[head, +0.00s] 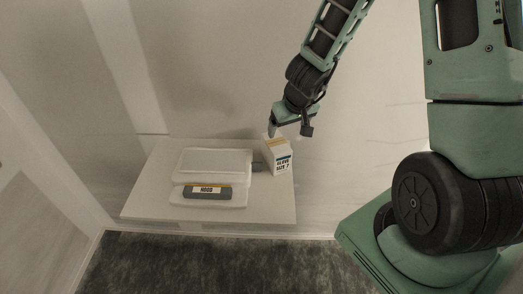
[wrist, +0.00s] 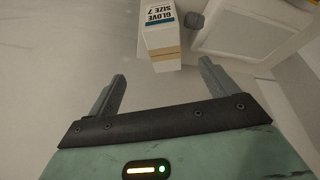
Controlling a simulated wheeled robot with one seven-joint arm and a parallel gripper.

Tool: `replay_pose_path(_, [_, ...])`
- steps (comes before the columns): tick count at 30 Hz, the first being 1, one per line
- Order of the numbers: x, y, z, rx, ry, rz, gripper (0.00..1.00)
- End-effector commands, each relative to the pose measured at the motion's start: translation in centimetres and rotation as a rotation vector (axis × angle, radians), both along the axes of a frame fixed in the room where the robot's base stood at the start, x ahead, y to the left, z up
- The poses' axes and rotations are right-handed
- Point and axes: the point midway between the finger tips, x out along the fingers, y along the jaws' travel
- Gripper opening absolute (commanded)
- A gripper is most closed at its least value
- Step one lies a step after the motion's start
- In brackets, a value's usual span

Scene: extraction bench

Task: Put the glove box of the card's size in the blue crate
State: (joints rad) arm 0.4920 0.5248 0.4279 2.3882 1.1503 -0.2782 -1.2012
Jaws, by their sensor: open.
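A white glove box (head: 278,158) with a tan band and the label "GLOVE SIZE 7" stands at the right end of the white table. It also shows in the wrist view (wrist: 160,35), just beyond my fingertips and between their lines. My gripper (head: 289,130) is above the box in the head view. In the wrist view my gripper (wrist: 162,70) has its two fingers spread, with nothing between them. I see no card and no blue crate in either view.
A white case (head: 214,166) with a grey "HOOD" label (head: 208,191) fills much of the table (head: 145,205). A dark grey knob (head: 257,166) sits between it and the glove box. A wall stands close behind the table. Dark carpet (head: 210,262) is clear in front.

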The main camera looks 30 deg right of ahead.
Motion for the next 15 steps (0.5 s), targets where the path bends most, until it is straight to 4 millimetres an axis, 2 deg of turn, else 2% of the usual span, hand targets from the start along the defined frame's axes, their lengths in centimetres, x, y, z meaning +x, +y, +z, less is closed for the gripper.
replay_pose_path(1, [0.1, -0.3, 1.0, 0.021, -0.015, -0.027, 0.85])
replay_pose_path(5, [0.4, -0.5, 1.3, 0.047, -0.027, -0.052, 0.85])
replay_pose_path(15, [2.3, -0.9, -3.5, 0.052, -0.026, -0.056, 0.85])
